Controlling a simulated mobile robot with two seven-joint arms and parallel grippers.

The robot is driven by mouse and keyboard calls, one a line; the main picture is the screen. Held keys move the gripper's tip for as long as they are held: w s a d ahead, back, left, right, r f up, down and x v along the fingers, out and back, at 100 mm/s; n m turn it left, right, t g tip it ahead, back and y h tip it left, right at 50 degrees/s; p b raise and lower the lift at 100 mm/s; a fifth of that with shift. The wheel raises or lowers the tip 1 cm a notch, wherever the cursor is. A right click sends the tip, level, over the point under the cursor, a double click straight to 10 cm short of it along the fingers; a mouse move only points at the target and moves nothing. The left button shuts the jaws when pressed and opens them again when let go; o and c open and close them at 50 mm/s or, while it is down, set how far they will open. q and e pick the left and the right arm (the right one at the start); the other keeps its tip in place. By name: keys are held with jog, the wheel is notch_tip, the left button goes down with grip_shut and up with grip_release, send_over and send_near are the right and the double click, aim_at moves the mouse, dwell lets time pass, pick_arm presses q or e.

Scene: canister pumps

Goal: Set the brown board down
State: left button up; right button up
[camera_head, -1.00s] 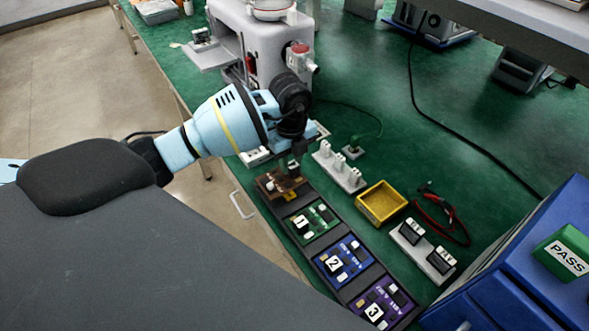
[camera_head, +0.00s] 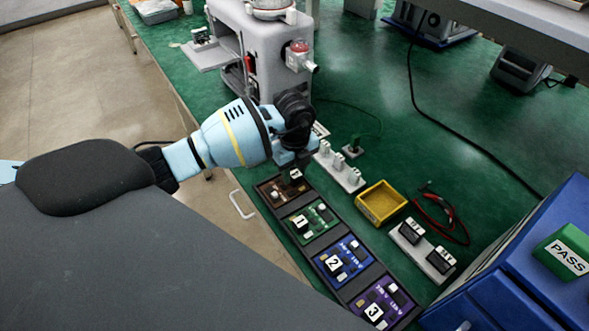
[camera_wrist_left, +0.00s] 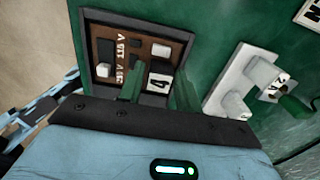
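The brown board (camera_head: 274,190), labelled 4, lies in the end slot of the dark rack (camera_head: 334,227), on the side nearest the grey machine. It also shows in the left wrist view (camera_wrist_left: 112,70), framed by the slot's rim. My left gripper (camera_wrist_left: 157,80) is over the board's right part in that view. Its two fingers stand apart, one over the board, the other by the rack's right edge, with the white 4 label between them. In the head view the fingers are mostly hidden behind the wrist. My right gripper is not in view.
Green board 1 (camera_head: 313,219), blue board 2 (camera_head: 343,262) and purple board 3 (camera_head: 384,302) fill the other slots. A white connector strip (camera_head: 339,168), a yellow tray (camera_head: 381,203) and a white switch block (camera_head: 423,251) stand to the right. The grey machine (camera_head: 260,50) is behind.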

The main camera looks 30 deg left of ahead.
aim_at(295, 174)
pick_arm(q)
jog(key=shift+o, duration=1.2)
jog(key=shift+r, duration=0.15)
notch_tip(295, 174, up, 8)
jog(key=shift+f, duration=0.2)
jog(key=shift+f, duration=0.1)
